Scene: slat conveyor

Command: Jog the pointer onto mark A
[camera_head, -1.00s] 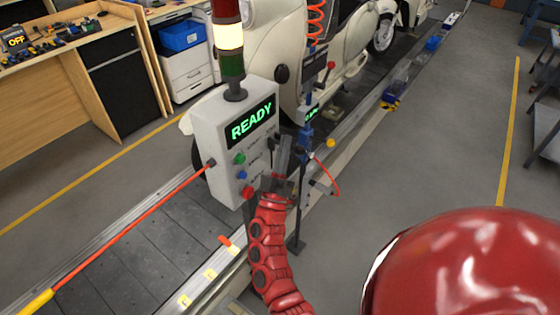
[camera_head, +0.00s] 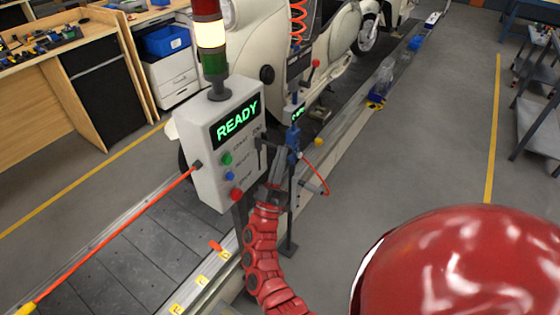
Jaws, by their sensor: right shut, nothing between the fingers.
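The grey control box (camera_head: 205,163) has a lit "READY" display (camera_head: 237,121), with green (camera_head: 226,159), blue (camera_head: 230,176) and red (camera_head: 235,194) buttons below. A dark lever (camera_head: 261,148) is at its right side. My right gripper (camera_head: 278,158) is shut and empty, just right of the box; I cannot tell whether it touches the lever. The small orange-red pointer (camera_head: 215,246) is at the conveyor's near rail, beside the farthest visible yellow mark plate (camera_head: 225,254). Nearer plates (camera_head: 200,282) follow along the rail; their letters are too small to read. My left gripper is not in view.
A signal tower (camera_head: 211,50) with its pale section lit stands on the box. A dark post with a red hose (camera_head: 322,175) stands close right of my gripper. A cream scooter (camera_head: 330,50) is behind.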

